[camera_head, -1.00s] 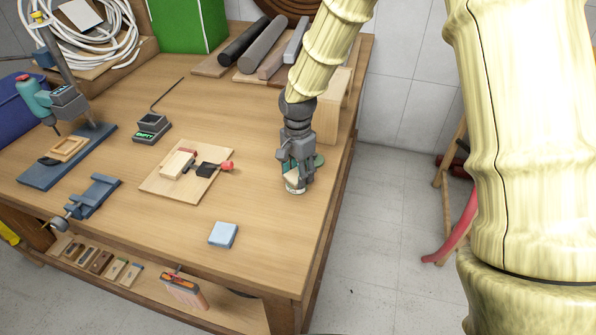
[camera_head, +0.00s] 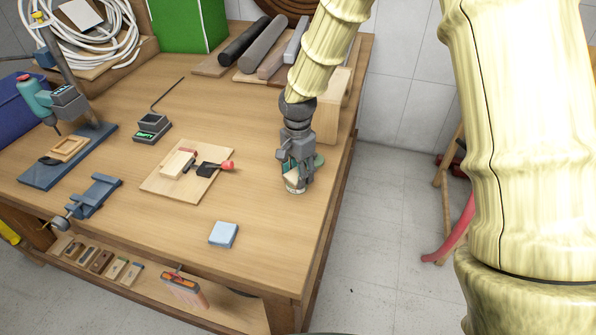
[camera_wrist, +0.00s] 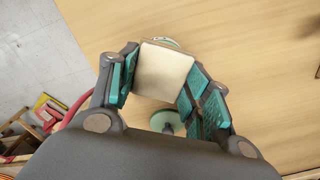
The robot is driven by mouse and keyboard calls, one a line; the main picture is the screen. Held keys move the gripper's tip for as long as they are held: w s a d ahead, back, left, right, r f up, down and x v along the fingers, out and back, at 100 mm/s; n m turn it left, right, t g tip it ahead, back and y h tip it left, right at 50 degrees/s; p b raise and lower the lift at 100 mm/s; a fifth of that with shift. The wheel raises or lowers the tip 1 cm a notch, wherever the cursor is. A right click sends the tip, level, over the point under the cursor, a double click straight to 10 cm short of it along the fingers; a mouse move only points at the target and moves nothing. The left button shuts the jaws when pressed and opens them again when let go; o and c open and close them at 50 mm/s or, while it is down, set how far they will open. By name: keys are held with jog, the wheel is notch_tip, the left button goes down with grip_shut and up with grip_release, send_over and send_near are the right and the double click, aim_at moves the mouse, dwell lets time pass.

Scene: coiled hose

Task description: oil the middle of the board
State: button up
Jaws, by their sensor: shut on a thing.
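A light wooden board (camera_head: 207,191) lies flat on the bench, left of my gripper. A pale wood block (camera_head: 177,164) sits on it beside a dark clamp with a red tip (camera_head: 226,166). My gripper (camera_head: 296,172) points down near the bench's right edge. In the wrist view my gripper (camera_wrist: 160,82) has its teal pads shut on a cream block (camera_wrist: 164,70). The block is over a small round tin (camera_head: 295,188), whose rim (camera_wrist: 160,41) shows past it. I cannot tell if they touch. A green disc (camera_wrist: 168,122) lies close by. The tin's inside is hidden.
A light blue block (camera_head: 223,234) lies near the front edge. A blue vise (camera_head: 93,196), a drill stand (camera_head: 68,158) and a small dark tray marked EMPTY (camera_head: 152,128) stand to the left. Dark rods (camera_head: 262,48) lie at the back. Bench between board and gripper is clear.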

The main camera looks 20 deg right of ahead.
jog(key=shift+s, duration=0.1)
jog(key=shift+r+p, duration=2.75)
jog(key=shift+r, duration=0.7)
